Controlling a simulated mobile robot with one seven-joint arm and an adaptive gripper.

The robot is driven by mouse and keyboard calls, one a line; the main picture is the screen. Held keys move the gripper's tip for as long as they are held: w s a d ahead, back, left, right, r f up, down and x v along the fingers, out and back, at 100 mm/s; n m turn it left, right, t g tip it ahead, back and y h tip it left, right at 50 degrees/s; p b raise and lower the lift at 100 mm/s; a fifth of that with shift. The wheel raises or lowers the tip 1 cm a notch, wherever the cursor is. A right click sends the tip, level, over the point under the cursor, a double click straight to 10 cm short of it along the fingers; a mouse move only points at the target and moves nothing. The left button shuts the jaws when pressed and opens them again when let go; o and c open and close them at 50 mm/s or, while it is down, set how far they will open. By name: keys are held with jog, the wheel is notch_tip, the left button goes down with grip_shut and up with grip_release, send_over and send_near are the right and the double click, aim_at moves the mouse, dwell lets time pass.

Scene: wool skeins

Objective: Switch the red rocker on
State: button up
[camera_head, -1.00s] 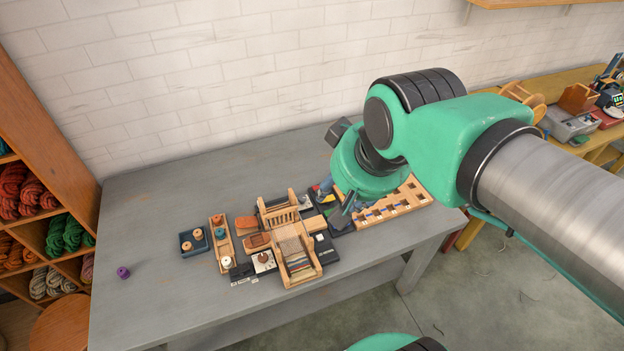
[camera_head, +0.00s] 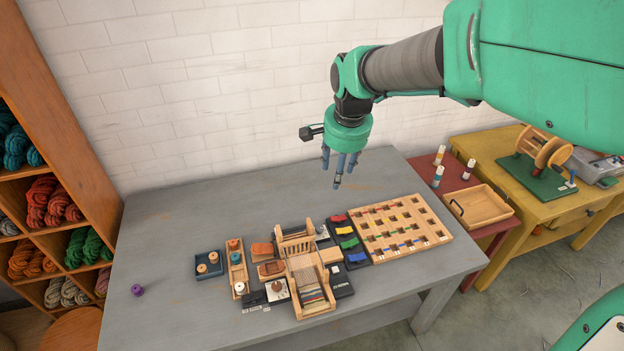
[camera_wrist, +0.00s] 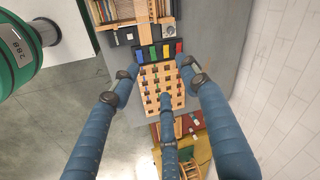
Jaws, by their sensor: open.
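The red rocker (camera_head: 338,219) is the rearmost of a row of coloured rockers on a dark panel (camera_head: 363,266), with yellow (camera_head: 344,230), green (camera_head: 349,243) and blue (camera_head: 357,257) ones in front of it. It also shows in the wrist view (camera_wrist: 179,47), at the right end of the row. Which way it is tipped is too small to tell. My gripper (camera_head: 339,170) hangs with blue fingers downward, above the back of the grey table and apart from the panel. It is open and empty; its spread fingers also show in the wrist view (camera_wrist: 160,78).
A wooden peg-hole board (camera_head: 440,225) lies right of the panel, and a small loom (camera_head: 318,307) stands to its left. Small trays and spools lie farther left. The grey table's back strip (camera_head: 240,215) is mostly clear. A red table (camera_head: 450,187) adjoins at right.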

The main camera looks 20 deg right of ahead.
jog(key=w+d+f+m+g, duration=0.1)
jog(key=w+d+f+m, duration=0.15)
jog(key=w+f, duration=0.35)
jog(key=w+d+f+m+g, duration=0.1)
jog(key=w+d+f+m, duration=0.15)
jog(key=w+f, duration=0.35)
jog(key=m+g, duration=0.1)
jog(key=m, duration=0.6)
send_over(334, 218)
notch_tip(334, 218, down, 17)
jog(key=shift+s+a, duration=0.1)
jog(key=shift+a, duration=0.05)
jog(key=shift+f, duration=0.1)
notch_tip(334, 218, down, 14)
jog(key=shift+r+b, duration=0.25)
jog(key=shift+b, duration=0.45)
jog(key=shift+c, duration=0.3)
